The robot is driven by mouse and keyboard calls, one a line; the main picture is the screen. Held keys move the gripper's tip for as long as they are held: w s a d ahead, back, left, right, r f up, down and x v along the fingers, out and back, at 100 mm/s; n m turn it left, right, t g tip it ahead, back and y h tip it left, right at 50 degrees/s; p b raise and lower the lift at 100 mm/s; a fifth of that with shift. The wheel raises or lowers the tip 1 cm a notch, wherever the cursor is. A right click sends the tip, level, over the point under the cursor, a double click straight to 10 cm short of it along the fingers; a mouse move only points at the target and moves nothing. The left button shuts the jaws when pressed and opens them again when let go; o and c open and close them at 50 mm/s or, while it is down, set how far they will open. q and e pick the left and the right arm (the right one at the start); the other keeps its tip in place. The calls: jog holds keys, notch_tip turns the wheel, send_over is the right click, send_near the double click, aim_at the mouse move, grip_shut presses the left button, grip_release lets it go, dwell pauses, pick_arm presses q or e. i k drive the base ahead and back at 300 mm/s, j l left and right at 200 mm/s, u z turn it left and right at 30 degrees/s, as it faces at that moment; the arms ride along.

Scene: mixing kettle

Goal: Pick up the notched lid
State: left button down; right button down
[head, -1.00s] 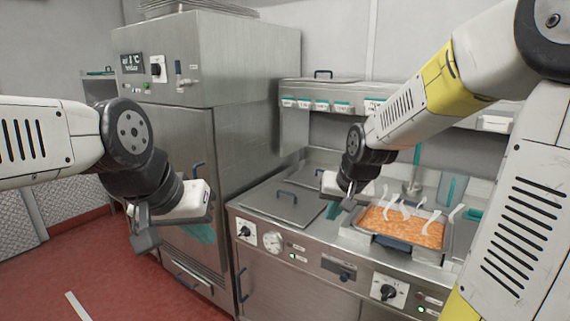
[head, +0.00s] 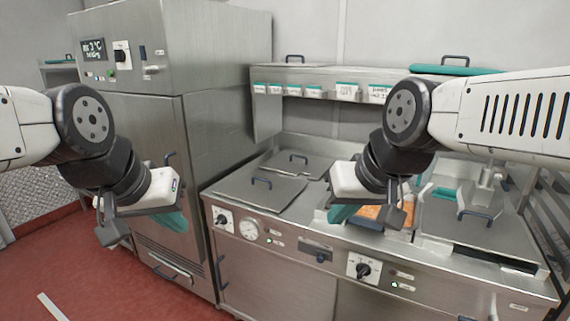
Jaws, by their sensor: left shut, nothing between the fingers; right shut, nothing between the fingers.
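Several flat steel lids with dark handles are in the head view. One lid (head: 258,192) lies on the left of the counter, with another (head: 299,165) behind it. A third lid (head: 463,224) covers the right part of the counter, with a steel fitting (head: 488,188) at its back edge. I cannot make out which lid has a notch. My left gripper (head: 113,234) is shut and empty, in front of the tall steel cabinet, away from the lids. My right gripper (head: 394,217) is shut and empty, just left of the right lid and in front of the orange food.
A pan of orange food (head: 369,212) is partly hidden behind my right gripper. Control knobs (head: 364,269) line the counter front. The tall cabinet (head: 148,140) stands left.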

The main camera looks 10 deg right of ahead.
aim_at(290, 163)
jog(key=z, duration=1)
jog(key=u, duration=0.7)
jog(key=i, duration=0.65)
jog(key=i+j, duration=0.1)
jog(key=i, duration=0.5)
jog(key=z, duration=0.05)
